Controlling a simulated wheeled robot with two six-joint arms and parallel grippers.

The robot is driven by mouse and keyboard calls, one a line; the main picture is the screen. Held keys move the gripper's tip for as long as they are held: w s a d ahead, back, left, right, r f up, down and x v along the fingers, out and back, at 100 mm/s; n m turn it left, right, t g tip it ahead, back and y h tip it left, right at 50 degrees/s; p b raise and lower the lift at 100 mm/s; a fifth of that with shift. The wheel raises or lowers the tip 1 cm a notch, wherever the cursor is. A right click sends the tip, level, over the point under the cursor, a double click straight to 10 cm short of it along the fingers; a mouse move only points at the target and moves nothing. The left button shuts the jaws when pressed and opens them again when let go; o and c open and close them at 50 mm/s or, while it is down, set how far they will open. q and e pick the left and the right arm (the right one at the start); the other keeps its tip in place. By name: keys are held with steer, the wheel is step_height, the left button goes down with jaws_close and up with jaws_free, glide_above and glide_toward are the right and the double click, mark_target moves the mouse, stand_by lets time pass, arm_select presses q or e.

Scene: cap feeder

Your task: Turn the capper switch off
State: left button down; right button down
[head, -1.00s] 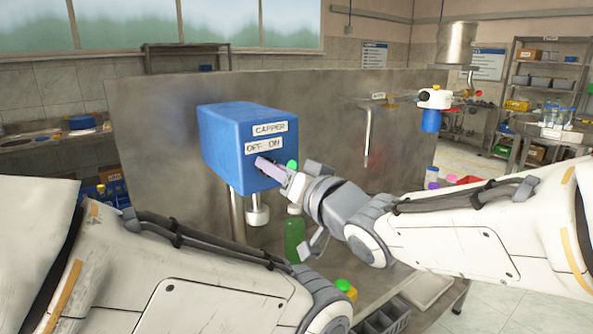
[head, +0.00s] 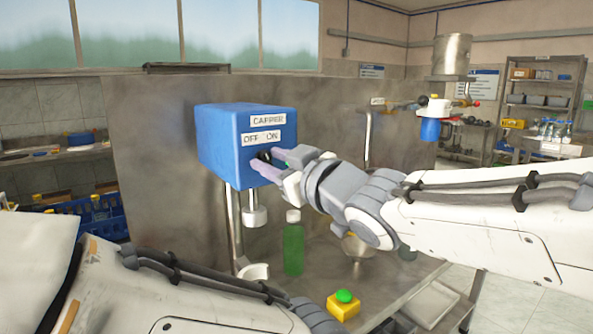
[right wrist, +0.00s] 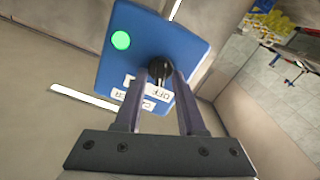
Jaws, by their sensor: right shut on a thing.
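The capper (head: 222,145) is a blue box with OFF and ON labels (head: 262,137) on its front. Its switch, a black knob (right wrist: 158,69), shows in the right wrist view. My right gripper (head: 262,166) is at the capper's front, below the labels, with one finger on each side of the knob and shut on it. In the right wrist view a round green lamp (right wrist: 121,40) glows on the capper's face. The fingers partly cover the knob in the head view, and its setting is hard to read.
A green bottle (head: 293,247) with a pale cap stands below and right of the capper head (head: 255,212). A yellow box with a green button (head: 343,304) sits near the front. A metal funnel (head: 358,246) is behind my right arm.

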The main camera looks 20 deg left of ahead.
steer(key=shift+f+n+b, duration=0.1)
steer(key=shift+n+b, duration=0.3)
steer(key=shift+n, duration=0.5)
steer(key=c, duration=0.9)
jaws_free()
steer(key=shift+s, duration=0.1)
